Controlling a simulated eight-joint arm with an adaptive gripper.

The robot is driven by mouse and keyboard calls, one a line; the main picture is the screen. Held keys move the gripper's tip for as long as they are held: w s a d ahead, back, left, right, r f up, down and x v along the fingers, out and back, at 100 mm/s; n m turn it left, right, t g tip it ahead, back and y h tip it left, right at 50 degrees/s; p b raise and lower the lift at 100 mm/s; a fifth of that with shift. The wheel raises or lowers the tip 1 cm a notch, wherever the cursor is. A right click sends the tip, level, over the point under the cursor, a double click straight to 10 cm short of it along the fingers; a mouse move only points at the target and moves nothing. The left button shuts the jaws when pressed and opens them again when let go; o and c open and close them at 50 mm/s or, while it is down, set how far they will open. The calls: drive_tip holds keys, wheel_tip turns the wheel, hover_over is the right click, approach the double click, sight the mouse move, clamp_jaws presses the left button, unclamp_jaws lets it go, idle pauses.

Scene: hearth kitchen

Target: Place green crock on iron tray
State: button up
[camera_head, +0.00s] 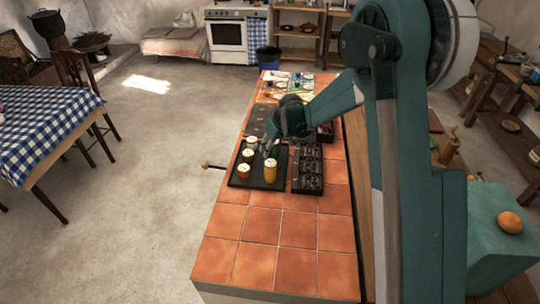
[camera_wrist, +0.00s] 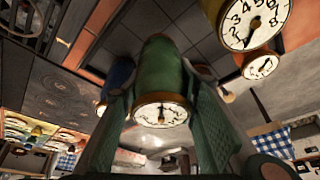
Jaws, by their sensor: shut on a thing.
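The green crock (camera_wrist: 160,68) is between my gripper's two fingers in the wrist view, with its pale dial-like lid (camera_wrist: 160,112) visible. My gripper (camera_wrist: 158,105) is shut on it. In the head view my gripper (camera_head: 268,149) is over the far right part of the dark iron tray (camera_head: 255,184), and it largely hides the green crock. The tray also shows as a dark gridded surface in the wrist view (camera_wrist: 147,18). I cannot tell whether the crock's base touches the tray.
A yellow crock (camera_head: 270,173) stands near the tray's front right, with several orange-brown crocks (camera_head: 244,172) along its left side. A black rack-like thing (camera_head: 308,172) lies just right of the tray. The tiled counter (camera_head: 277,228) in front is clear.

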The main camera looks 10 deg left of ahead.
sight(276, 142)
idle(0.3)
drive_tip(key=shift+f, duration=1.85)
drive_tip(key=shift+f+b, duration=0.1)
drive_tip(key=shift+b, duration=0.25)
drive_tip(key=o, duration=1.1)
drive_tip(key=shift+p+v, duration=0.75)
drive_tip(key=shift+v, duration=5.4)
drive_tip(key=shift+a, duration=0.1)
